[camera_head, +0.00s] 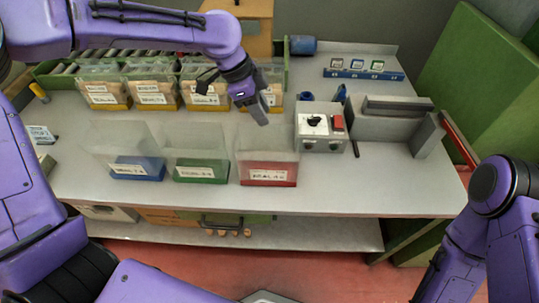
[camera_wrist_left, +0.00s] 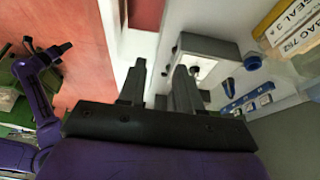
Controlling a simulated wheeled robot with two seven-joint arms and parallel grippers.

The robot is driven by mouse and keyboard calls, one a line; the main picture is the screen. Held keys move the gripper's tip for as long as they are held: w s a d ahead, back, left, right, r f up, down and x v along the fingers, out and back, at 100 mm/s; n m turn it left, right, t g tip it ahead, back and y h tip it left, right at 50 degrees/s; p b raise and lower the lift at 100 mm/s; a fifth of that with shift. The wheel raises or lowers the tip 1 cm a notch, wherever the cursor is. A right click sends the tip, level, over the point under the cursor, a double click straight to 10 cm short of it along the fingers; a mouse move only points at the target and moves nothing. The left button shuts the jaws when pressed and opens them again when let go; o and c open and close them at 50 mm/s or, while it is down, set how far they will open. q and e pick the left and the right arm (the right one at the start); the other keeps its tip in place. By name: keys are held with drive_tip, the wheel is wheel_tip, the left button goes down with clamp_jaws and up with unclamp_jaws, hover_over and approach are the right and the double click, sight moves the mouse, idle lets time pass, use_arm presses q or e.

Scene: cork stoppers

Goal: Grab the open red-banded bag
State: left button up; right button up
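The open red-banded bag (camera_head: 268,173) stands upright on the worktable near its front edge, clear-walled with a red base band and a white label. A red patch at the top of the left wrist view (camera_wrist_left: 146,14) appears to be its band. My left gripper (camera_head: 262,112) is above the table, behind and above the bag and apart from it. In the left wrist view its two fingers (camera_wrist_left: 158,88) stand apart with nothing held between them. My right arm shows at the right, but its gripper is out of the head view.
A green-banded bag (camera_head: 201,172) and a blue-banded bag (camera_head: 137,170) stand to the left. Several filled yellow-banded bags (camera_head: 151,95) line the back. A grey box with a knob (camera_head: 320,127) stands right of the red-banded bag. The table's front right is clear.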

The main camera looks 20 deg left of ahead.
sight(272, 131)
use_arm(q)
drive_tip(key=x, duration=0.4)
drive_tip(key=p+x, duration=0.1)
drive_tip(key=x, duration=0.1)
drive_tip(key=shift+s+d+f, duration=0.1)
drive_tip(key=shift+s+d, duration=0.2)
drive_tip(key=shift+d, duration=0.05)
drive_tip(key=shift+f, duration=0.2)
drive_tip(key=shift+f, duration=0.25)
clamp_jaws()
